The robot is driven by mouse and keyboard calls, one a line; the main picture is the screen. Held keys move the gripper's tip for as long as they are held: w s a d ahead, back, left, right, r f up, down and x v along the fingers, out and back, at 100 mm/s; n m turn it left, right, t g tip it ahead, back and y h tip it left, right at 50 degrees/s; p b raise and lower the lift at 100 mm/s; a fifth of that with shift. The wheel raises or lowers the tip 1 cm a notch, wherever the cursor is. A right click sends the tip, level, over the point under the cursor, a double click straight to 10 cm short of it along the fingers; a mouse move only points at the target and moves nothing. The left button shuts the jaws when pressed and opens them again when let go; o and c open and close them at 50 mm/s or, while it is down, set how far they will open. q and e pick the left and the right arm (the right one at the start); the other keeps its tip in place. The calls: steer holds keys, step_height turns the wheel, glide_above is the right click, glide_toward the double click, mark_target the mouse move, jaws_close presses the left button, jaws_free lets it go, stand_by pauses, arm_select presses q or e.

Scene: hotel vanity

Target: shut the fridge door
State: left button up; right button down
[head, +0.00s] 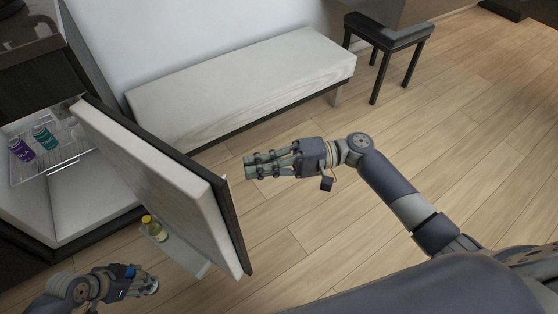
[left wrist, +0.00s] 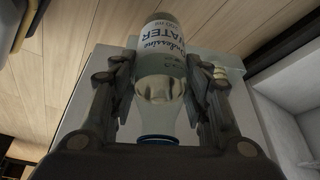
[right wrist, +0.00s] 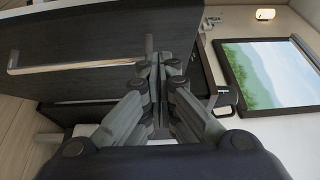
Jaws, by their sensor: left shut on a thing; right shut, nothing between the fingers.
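The fridge door (head: 150,165) stands wide open in the head view, with its white inner side toward the cabinet and a dark outer panel. The right wrist view shows a dark panel (right wrist: 100,50) with a long metal handle (right wrist: 75,66). My right gripper (head: 250,166) is shut and empty, on the outer side of the door, fingers pointing at it; contact cannot be told. My left gripper (head: 150,285) is low at the inner side of the door. In the left wrist view it is shut on a clear water bottle (left wrist: 160,90) with a blue cap.
The fridge interior (head: 75,200) holds a purple can (head: 21,149) and a teal can (head: 44,137) on a rack. A yellow bottle (head: 154,227) stands in the door shelf (head: 185,255). A white bench (head: 240,80) is behind. Wooden floor is clear at right.

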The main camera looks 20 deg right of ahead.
steer(key=shift+s+a, duration=0.65)
steer(key=shift+a, duration=0.35)
steer(key=shift+s+a, duration=0.6)
steer(key=shift+a, duration=0.4)
steer(key=shift+s+a, duration=0.1)
steer(key=shift+s, duration=0.05)
